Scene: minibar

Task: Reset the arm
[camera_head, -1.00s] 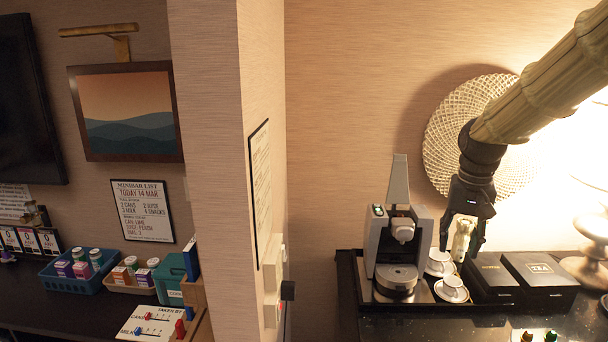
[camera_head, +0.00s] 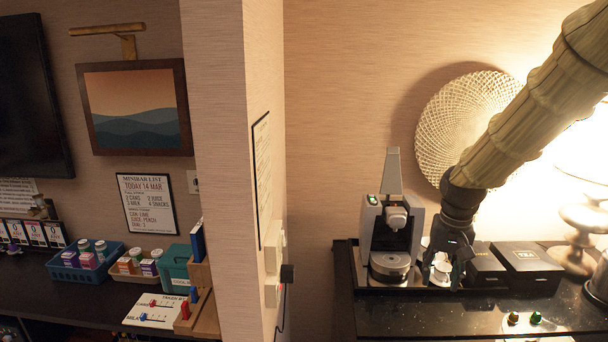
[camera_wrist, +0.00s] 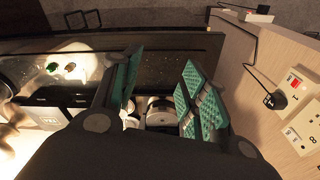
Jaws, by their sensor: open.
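My gripper (camera_head: 441,262) hangs from my arm at the right in the head view, in front of the cups beside the coffee machine (camera_head: 391,235). In the wrist view its two teal-padded fingers (camera_wrist: 160,95) are spread apart with nothing held between them. Beyond the fingers, the round platform of the coffee machine (camera_wrist: 160,112) and part of a white cup show. The cups are mostly hidden behind my gripper in the head view.
Black boxes (camera_head: 532,258) and a lamp (camera_head: 582,225) stand right of my gripper. Two small capsules (camera_head: 524,318) lie near the counter front. A wall partition (camera_head: 262,180) with sockets stands left. The left counter holds a blue basket (camera_head: 88,268) and a teal box (camera_head: 178,268).

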